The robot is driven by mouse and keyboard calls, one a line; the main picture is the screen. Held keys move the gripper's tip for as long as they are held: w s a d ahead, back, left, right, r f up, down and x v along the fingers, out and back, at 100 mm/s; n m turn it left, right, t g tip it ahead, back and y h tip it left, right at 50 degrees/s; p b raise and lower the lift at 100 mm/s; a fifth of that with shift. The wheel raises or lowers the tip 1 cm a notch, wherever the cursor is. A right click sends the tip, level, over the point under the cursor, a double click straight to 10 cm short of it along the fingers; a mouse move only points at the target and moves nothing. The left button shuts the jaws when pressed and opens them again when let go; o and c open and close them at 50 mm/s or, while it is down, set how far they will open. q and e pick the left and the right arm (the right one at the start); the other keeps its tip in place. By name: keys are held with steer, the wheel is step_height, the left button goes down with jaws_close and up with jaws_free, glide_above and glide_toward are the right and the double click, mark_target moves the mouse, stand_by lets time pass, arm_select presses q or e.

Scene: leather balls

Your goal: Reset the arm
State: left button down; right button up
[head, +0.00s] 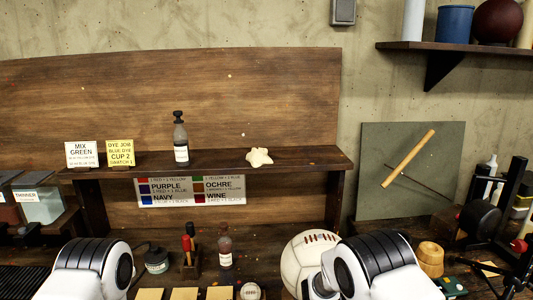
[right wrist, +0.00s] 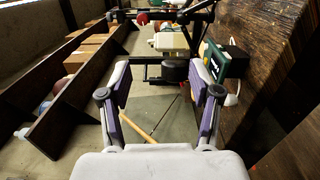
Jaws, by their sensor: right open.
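My right gripper (right wrist: 158,78) shows in the right wrist view with its two purple-padded fingers spread apart and nothing between them. Beyond it are a grey panel and a wooden stick (right wrist: 136,128). In the head view, white and black links of my left and right arms rise at the bottom edge, and neither gripper shows there. A white ball with dark red lacing (head: 301,259) sits on the bench, partly hidden behind my right arm.
A wooden shelf (head: 290,160) holds a dark bottle (head: 180,140), two cards and a pale star-shaped piece (head: 259,157). A second bottle (head: 225,247) and a tool holder (head: 190,262) stand on the bench. A wooden cup (head: 430,260) and black stand crowd the right.

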steer(key=s+d+f+n+t+y+b, duration=0.2)
steer(key=s+d+f+n+t, duration=0.15)
steer(key=f, duration=0.45)
steer(key=s+d+f+n+t+y+b, duration=0.2)
steer(key=d+f+n+t, duration=0.15)
steer(key=f, duration=0.55)
steer(key=s+a+f+g+y+b, duration=0.15)
steer(key=s+a+f+y, duration=0.25)
steer(key=s+f+y, duration=0.45)
steer(key=s+a+f+m+g+y, duration=0.2)
steer(key=s+a+m+g, duration=0.1)
steer(key=s, duration=0.7)
steer(key=s+a+f+m+g+y, duration=0.2)
steer(key=s+a+m, duration=0.3)
steer(key=s+a, duration=0.3)
steer(key=shift+s+f+g+y, duration=0.25)
steer(key=shift+s+g+y, duration=0.45)
steer(key=shift+s, duration=0.75)
